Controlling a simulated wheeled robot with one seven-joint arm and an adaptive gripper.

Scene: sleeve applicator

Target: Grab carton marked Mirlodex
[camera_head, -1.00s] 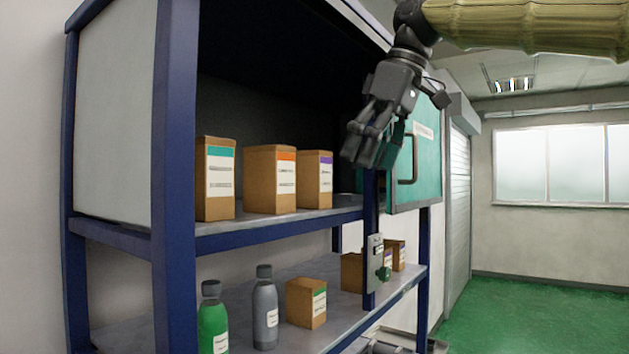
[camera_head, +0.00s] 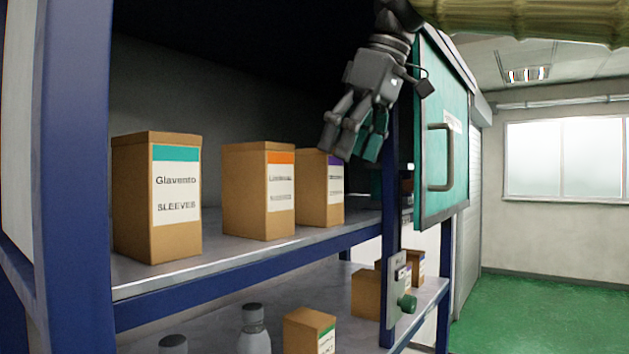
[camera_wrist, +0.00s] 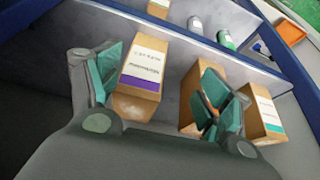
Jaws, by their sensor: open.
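Three brown cartons stand in a row on the upper shelf. The left one (camera_head: 158,205), with a teal band, reads Glavento Sleeves. The middle one (camera_head: 257,205) has an orange band and small blurred print. The right one (camera_head: 318,195) has a purple band; my gripper partly covers its label. I cannot read Mirlodex on any. My gripper (camera_head: 350,146) is open and empty, above and right of the purple-banded carton. In the wrist view this carton (camera_wrist: 143,75) shows between the fingers, its print too blurred to read. The right finger partly hides the orange-banded carton (camera_wrist: 195,98).
A teal door (camera_head: 440,150) with a handle stands at the shelf's right end, close to my gripper. A blue post (camera_head: 391,215) carries a latch plate. The lower shelf holds bottles (camera_head: 253,330) and more cartons (camera_head: 309,332).

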